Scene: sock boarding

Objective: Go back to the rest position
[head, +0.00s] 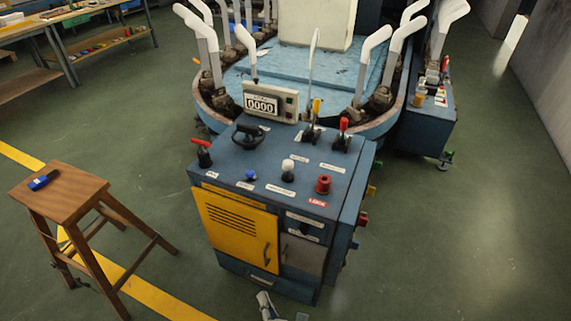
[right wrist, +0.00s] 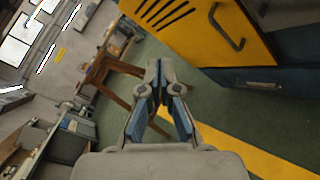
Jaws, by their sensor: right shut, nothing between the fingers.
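My right gripper (head: 264,298) shows at the bottom middle of the head view, low in front of the blue control cabinet (head: 225,170). In the right wrist view my right gripper (right wrist: 159,66) is shut, its fingertips together and empty. It appears apart from the cabinet front, with floor visible around it. My left gripper is in neither view.
A wooden stool (head: 62,195) with a small blue object (head: 43,180) on it stands left of the cabinet. The cabinet has a yellow door (head: 235,228) and levers on top. Behind it is a machine with white sock forms (head: 375,42). Green floor is clear at right.

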